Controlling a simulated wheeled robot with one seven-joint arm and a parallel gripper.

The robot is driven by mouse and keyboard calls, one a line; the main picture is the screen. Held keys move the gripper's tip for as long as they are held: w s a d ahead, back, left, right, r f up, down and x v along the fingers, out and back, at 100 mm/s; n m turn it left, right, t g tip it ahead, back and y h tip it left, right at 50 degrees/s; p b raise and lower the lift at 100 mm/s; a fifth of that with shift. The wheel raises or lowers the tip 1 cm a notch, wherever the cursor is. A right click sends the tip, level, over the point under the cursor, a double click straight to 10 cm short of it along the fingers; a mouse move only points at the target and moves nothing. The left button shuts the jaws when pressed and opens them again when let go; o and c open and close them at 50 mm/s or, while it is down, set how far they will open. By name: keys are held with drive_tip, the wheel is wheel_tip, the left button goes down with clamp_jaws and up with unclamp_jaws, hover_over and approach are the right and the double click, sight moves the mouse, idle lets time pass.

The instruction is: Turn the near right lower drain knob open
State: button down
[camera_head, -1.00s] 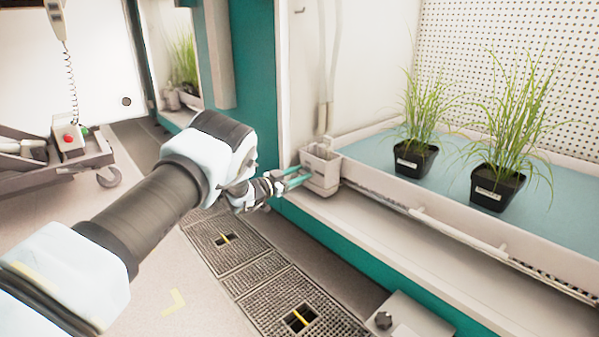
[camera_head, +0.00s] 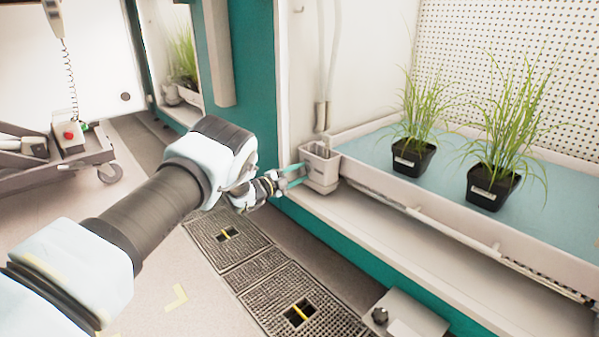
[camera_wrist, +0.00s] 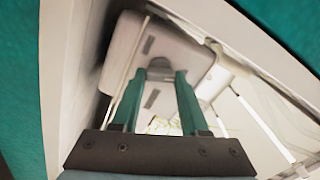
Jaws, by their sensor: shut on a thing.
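My gripper (camera_head: 304,174) reaches from the left to a small pale box (camera_head: 322,168) at the near left corner of the growth tray. Its two green fingers point at the box's left side. In the wrist view the fingers (camera_wrist: 160,75) close on a small grey drain knob (camera_wrist: 160,64) on the pale box face. In the head view the knob is hidden by the fingers, and its turn angle cannot be made out.
The blue-lined growth tray (camera_head: 365,153) holds two dark pots of grass (camera_head: 413,155) (camera_head: 492,187). A teal chamber wall (camera_head: 250,95) rises beside my wrist. Floor grates (camera_head: 297,310) lie below. A grey cart (camera_head: 62,165) stands at left.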

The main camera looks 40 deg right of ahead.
drive_tip(key=shift+f+m, duration=0.1)
drive_tip(key=shift+m, duration=2)
drive_tip(key=shift+c, duration=2.1)
unclamp_jaws()
drive_tip(key=shift+a, duration=0.1)
drive_tip(key=a+p, duration=0.5)
drive_tip(key=a, duration=0.5)
drive_tip(key=shift+w+a, duration=0.3)
